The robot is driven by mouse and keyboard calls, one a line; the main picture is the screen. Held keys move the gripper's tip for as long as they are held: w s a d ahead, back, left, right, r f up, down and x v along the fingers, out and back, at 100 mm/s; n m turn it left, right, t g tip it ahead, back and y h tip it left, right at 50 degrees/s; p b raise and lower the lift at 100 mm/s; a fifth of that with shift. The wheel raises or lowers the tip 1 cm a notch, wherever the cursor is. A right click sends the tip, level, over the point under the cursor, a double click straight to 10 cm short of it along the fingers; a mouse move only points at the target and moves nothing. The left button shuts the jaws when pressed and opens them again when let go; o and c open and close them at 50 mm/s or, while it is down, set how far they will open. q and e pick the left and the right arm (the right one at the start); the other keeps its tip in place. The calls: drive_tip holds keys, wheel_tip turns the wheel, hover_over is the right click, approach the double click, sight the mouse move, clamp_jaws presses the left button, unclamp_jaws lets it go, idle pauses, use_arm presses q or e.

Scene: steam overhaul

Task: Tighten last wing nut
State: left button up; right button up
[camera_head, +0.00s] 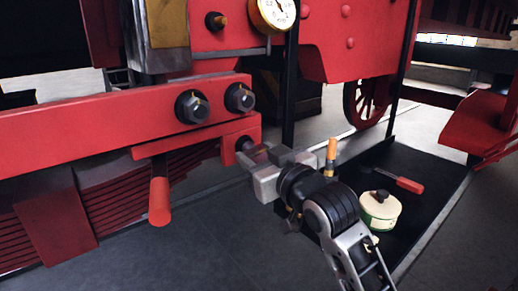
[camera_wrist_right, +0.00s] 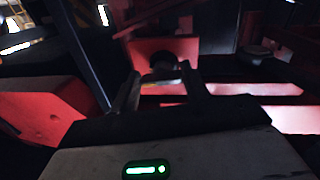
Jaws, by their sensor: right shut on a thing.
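My right gripper (camera_head: 252,160) reaches in from the lower right in the head view, its fingers at the end of the lower red bracket (camera_head: 185,145). It is shut on the wing nut there, a dark round piece (camera_head: 243,143) mostly hidden by the fingers. In the right wrist view the two fingers (camera_wrist_right: 160,92) stand either side of a dark round nut (camera_wrist_right: 170,70) with a pale brownish strip in front of it. Two larger dark nuts, a left one (camera_head: 192,106) and a right one (camera_head: 239,97), sit on the red beam above. My left gripper is not in view.
A red handle (camera_head: 159,200) hangs below the bracket. A dark post (camera_head: 291,90) stands just behind the gripper. A gauge (camera_head: 275,13) is above.

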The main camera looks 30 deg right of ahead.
drive_tip(key=shift+r+m+p, duration=0.25)
drive_tip(key=shift+m+p, duration=0.2)
drive_tip(key=shift+m, duration=0.05)
drive_tip(key=shift+f, duration=0.1)
drive_tip(key=shift+f+m, duration=0.15)
drive_tip(key=shift+m, duration=0.15)
drive_tip(key=o, duration=1)
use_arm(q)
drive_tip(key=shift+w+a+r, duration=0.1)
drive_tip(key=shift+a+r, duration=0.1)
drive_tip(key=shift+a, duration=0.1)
